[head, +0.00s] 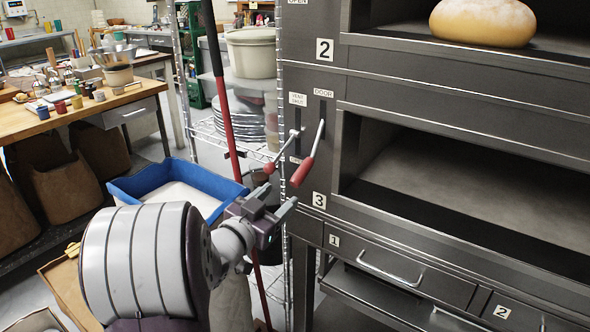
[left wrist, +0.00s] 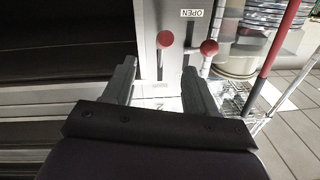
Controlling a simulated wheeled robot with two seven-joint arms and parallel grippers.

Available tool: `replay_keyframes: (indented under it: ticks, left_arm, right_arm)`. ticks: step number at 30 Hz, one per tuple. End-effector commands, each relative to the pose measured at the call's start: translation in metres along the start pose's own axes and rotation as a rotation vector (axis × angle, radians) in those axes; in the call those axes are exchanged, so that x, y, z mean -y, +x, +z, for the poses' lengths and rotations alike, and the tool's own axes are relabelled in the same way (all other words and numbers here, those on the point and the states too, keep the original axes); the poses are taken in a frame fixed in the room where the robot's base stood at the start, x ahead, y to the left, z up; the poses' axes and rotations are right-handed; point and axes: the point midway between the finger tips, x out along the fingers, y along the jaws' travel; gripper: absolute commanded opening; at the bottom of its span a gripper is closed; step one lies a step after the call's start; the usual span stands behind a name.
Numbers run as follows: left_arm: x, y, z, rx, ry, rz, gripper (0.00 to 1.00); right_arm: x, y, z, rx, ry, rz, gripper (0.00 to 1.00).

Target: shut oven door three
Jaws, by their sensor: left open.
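Oven deck three (head: 319,201) has its mouth uncovered, and its dark chamber (head: 480,180) looks empty. To its left is the slot marked DOOR, with a metal lever ending in a red grip (head: 303,172), which angles down and outward. The vent lever (head: 271,167), also red-tipped, is just left of it. My left gripper (head: 276,199) is open and empty, just below the two red grips. In the left wrist view, the door lever's red end (left wrist: 165,40) shows beyond and between the spread fingers (left wrist: 158,82), apart from them. The vent lever's end (left wrist: 209,47) lies right of them. My right gripper is not in view.
A wire rack (head: 205,125) with plates and a tub stands left of the oven. A red pole (head: 228,130) leans there. A blue bin (head: 170,180) is behind my left arm. Drawers (head: 400,270) lie under deck three. A bread loaf (head: 483,22) sits in deck two.

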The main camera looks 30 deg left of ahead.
Motion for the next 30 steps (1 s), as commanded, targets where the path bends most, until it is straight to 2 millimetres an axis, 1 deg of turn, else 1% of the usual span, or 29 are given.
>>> replay_keyframes:
  ticks: [6, 9, 12, 15, 17, 24, 25, 26, 27, 29, 30]
  left_arm:
    - [-0.001, 0.056, 0.002, 0.003, -0.001, 0.002, 0.57]
    - [-0.001, 0.079, 0.001, 0.003, 0.0, 0.001, 0.57]
    - [0.0, 0.097, 0.001, 0.004, 0.0, -0.001, 0.57]
    - [0.0, 0.108, 0.001, 0.004, -0.001, -0.002, 0.57]
    - [0.0, 0.111, 0.001, 0.005, -0.001, -0.002, 0.57]
    - [0.0, 0.112, 0.001, 0.005, -0.001, -0.003, 0.57]
    - [0.0, 0.112, 0.001, 0.005, -0.001, -0.003, 0.5]
    - [0.0, 0.112, 0.001, 0.005, -0.001, -0.003, 0.41]
    - [0.0, 0.112, 0.001, 0.005, -0.001, -0.003, 0.28]
    - [0.0, 0.112, 0.001, 0.005, -0.001, -0.003, 0.08]
    - [0.0, 0.112, 0.001, 0.005, -0.001, -0.003, 0.0]
  right_arm:
    - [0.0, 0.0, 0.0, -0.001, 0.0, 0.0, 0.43]
    - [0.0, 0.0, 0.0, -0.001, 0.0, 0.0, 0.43]
    - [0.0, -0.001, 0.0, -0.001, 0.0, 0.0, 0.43]
    - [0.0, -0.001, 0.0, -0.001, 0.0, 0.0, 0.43]
    - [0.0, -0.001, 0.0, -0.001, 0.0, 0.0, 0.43]
    - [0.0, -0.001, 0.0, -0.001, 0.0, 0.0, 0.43]
    - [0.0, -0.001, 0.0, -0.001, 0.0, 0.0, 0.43]
    - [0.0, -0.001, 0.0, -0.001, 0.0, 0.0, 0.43]
    - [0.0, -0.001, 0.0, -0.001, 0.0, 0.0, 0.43]
    - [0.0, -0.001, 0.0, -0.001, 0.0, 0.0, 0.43]
    - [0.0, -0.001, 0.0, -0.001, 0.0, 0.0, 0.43]
